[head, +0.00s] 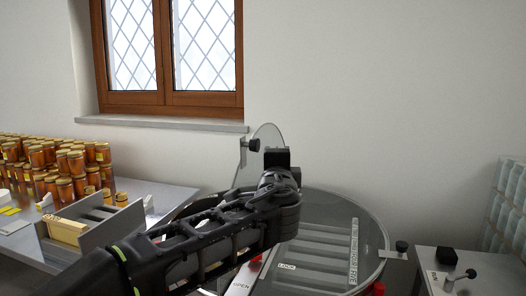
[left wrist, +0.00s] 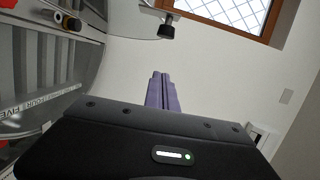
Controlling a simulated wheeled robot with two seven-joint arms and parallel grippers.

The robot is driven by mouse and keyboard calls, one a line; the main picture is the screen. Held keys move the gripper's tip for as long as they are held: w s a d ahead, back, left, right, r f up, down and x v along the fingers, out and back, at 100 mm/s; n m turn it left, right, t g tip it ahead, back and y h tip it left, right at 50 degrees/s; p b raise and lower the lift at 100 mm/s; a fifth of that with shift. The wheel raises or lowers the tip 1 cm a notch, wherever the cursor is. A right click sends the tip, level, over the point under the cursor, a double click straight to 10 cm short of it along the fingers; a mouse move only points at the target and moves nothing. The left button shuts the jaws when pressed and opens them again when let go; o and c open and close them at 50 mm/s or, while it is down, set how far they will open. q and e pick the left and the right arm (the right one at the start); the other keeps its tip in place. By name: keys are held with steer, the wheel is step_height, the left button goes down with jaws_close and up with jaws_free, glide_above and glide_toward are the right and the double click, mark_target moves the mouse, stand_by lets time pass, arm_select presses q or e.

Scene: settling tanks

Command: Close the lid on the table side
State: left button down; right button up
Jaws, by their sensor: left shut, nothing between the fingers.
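The round metal tank (head: 377,268) has clear lid halves. The table-side lid (head: 268,134) stands raised, with a black knob (head: 253,145) on it; part of it is hidden behind my left arm. The other lid half (head: 335,212) lies flat over the tank. My left gripper (head: 277,158) is in front of the raised lid, its fingers hidden in the head view. In the left wrist view its purple fingers (left wrist: 161,90) are shut and empty. There the raised lid's edge (left wrist: 128,30) and knob (left wrist: 167,27) appear beyond the fingertips, apart from them. My right gripper is not in view.
A grey table (head: 165,192) at left holds stacked honey jars (head: 65,165) and a metal tray (head: 95,238). A window (head: 170,55) is in the wall behind. A grey box with a black knob (head: 446,256) stands right of the tank.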

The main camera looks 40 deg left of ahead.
arm_select(q)
steer(key=shift+w, duration=0.1)
steer(key=w+a+p, duration=0.4)
steer(key=w+a, duration=0.3)
steer(key=a, duration=0.2)
steer(key=shift+f+p, duration=0.15)
steer(key=shift+p, duration=0.2)
steer(key=shift+a, duration=0.15)
